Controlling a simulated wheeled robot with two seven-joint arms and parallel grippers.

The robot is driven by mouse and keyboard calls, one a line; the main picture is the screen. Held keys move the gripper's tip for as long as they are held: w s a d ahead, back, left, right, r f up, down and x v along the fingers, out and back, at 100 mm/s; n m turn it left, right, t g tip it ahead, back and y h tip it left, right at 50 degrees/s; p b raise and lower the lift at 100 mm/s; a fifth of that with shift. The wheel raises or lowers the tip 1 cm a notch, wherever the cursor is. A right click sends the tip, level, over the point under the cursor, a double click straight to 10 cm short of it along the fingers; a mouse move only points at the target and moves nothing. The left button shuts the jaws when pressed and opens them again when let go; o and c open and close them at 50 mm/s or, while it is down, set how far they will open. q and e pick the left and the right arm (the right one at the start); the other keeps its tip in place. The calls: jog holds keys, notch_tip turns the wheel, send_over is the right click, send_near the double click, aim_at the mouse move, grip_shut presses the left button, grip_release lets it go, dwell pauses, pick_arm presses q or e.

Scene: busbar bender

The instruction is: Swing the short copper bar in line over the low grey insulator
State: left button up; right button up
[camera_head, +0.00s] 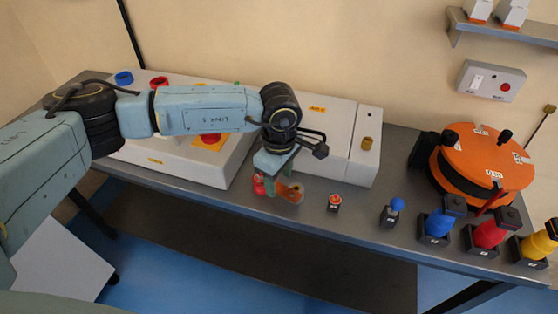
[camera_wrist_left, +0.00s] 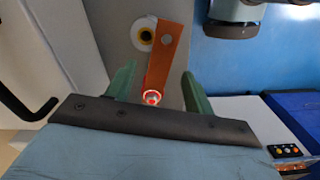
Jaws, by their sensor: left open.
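The short copper bar (camera_head: 291,193) runs from beside the red insulator (camera_head: 259,184) toward the right, above the bench. In the left wrist view the copper bar (camera_wrist_left: 170,50) slants between a red ring (camera_wrist_left: 152,97) and a bolt-like spot near its far end. My right gripper is not in view.
Behind the gripper stand white cabinets (camera_head: 318,150). To the right are a blue-topped post (camera_head: 392,212), blue, red and yellow handled blocks, and an orange round machine (camera_head: 480,160). The grey bench's front edge is close to the bar.

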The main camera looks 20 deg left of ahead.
pick_arm(q)
jog(key=shift+f, duration=0.75)
jog(key=shift+c, duration=0.4)
grip_shut()
jog(key=shift+w+d+n+b, duration=0.2)
jog(key=shift+w+n+b, duration=0.15)
jog(key=shift+n, duration=0.45)
jog(key=shift+w+d+n+b, duration=0.2)
jog(key=shift+w+n, duration=0.2)
jog(key=shift+n, duration=0.4)
jog(key=shift+a+b, duration=0.25)
jog(key=shift+b, duration=0.5)
jog(key=shift+o, duration=0.3)
grip_release()
